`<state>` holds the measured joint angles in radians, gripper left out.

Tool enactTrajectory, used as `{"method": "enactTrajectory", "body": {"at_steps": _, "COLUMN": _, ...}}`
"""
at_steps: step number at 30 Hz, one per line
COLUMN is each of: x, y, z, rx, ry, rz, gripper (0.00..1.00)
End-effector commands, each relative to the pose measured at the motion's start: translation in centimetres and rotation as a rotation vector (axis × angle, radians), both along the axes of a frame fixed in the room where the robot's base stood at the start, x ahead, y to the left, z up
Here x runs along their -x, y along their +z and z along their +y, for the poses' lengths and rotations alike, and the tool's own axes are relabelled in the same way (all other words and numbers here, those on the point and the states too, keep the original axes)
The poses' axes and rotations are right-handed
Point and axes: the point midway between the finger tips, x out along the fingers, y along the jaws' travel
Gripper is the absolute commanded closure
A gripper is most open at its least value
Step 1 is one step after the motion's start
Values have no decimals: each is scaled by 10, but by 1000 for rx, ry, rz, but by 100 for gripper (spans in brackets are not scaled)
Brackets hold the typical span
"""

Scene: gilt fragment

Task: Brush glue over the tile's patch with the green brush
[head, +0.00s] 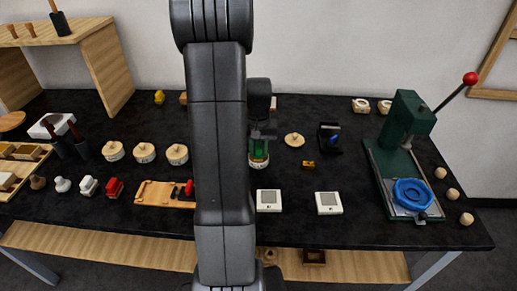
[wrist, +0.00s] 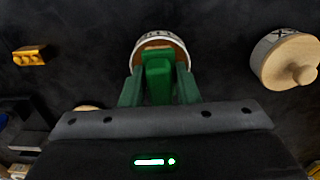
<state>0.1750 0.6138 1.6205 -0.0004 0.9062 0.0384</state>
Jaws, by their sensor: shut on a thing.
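My gripper (wrist: 158,82) is shut on the green brush (wrist: 158,68), which sits between its two green fingers in the wrist view. The brush points down at an open white pot (wrist: 136,57) with dark lettering; its lower end overlaps the pot's mouth, and I cannot tell how deep it is. In the head view my gripper (head: 262,130) is partly behind my arm, over the same white pot (head: 258,164). Two white square tiles, a left one (head: 268,207) and a right one (head: 328,210), lie nearer the front, each with a grey square patch.
Several lidded pots (head: 144,153) stand left. A green press (head: 405,120) with a blue ring (head: 411,194) stands far right.

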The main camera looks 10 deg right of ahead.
Motion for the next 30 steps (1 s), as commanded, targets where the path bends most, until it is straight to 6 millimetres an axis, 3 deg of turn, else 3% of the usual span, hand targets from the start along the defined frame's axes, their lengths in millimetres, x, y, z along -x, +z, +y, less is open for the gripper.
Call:
{"method": "enactTrajectory", "body": {"at_steps": 13, "x": 1, "y": 3, "z": 0, "rx": -2, "ry": -1, "rz": 4, "gripper": 90}}
{"method": "enactTrajectory", "body": {"at_steps": 30, "x": 0, "y": 50, "z": 0, "rx": 0, "ry": 0, "rz": 0, "gripper": 90}}
